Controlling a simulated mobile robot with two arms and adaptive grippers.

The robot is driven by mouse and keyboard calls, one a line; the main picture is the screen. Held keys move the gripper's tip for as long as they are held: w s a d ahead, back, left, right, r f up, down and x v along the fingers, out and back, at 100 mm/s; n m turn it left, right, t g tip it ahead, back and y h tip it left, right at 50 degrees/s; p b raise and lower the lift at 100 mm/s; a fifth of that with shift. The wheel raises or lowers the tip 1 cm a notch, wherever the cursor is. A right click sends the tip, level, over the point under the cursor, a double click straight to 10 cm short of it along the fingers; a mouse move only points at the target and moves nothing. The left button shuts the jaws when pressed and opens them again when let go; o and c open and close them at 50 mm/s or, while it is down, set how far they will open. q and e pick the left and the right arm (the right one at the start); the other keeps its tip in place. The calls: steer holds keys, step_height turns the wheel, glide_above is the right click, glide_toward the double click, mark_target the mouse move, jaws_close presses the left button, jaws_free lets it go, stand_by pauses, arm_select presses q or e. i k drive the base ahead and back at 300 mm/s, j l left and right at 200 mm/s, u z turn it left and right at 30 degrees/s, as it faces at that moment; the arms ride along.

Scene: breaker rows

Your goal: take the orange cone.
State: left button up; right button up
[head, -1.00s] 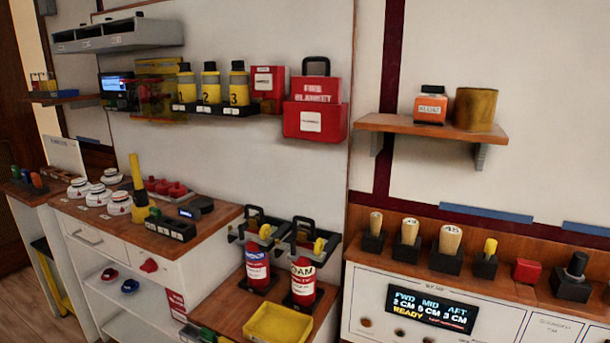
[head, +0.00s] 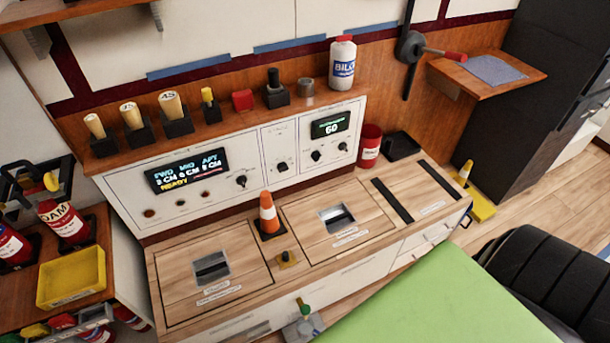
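The orange cone (head: 268,214) stands upright on the light wood counter (head: 365,213). It has a pale band and a dark square base. It stands between two square hatches with grey metal recesses, in front of the control panel (head: 205,180). Neither of my grippers is in the head view, so their state does not show.
A yellow tray (head: 72,278) and red extinguishers (head: 64,222) stand at the left. A green surface (head: 425,300) and a black rounded seat (head: 545,275) fill the lower right. A red canister (head: 369,146) stands behind.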

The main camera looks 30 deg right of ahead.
mark_target(269, 225)
steer(key=z, duration=0.75)
